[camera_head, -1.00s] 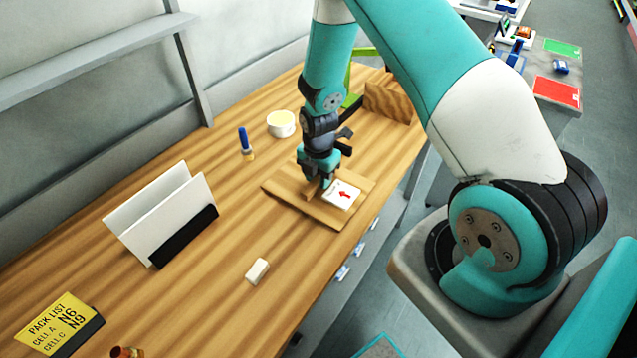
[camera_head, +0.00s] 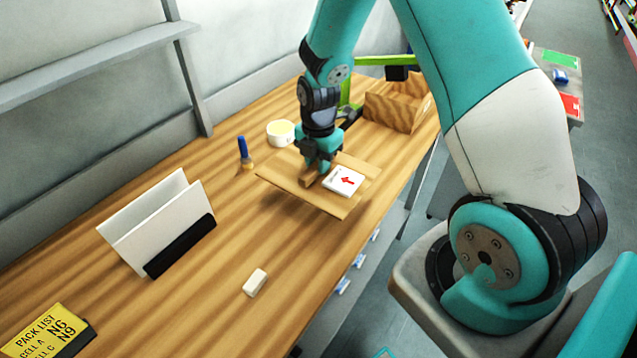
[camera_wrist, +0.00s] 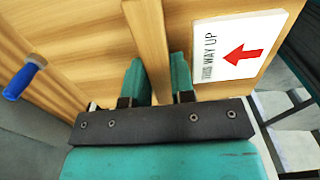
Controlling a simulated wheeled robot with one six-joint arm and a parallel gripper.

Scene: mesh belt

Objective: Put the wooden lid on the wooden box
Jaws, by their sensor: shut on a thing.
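The wooden lid (camera_head: 325,205) is a flat square board with a wooden bar handle and a white label (camera_head: 344,181) with a red arrow. In the wrist view the label (camera_wrist: 238,48) reads "this way up". My gripper (camera_head: 314,172) is shut on the lid's handle (camera_wrist: 148,45), with one finger on each side. The lid hangs a little above the table, with a shadow under it. The open wooden box (camera_head: 395,112) stands at the back right of the table, beyond the lid; its inside is mostly hidden.
A white round tub (camera_head: 281,133) and a blue-handled brush (camera_head: 244,154) stand left of the lid. A white rack with a black base (camera_head: 160,225), a white block (camera_head: 255,282) and a yellow sign (camera_head: 48,335) are nearer. A green frame (camera_head: 380,61) rises behind the box.

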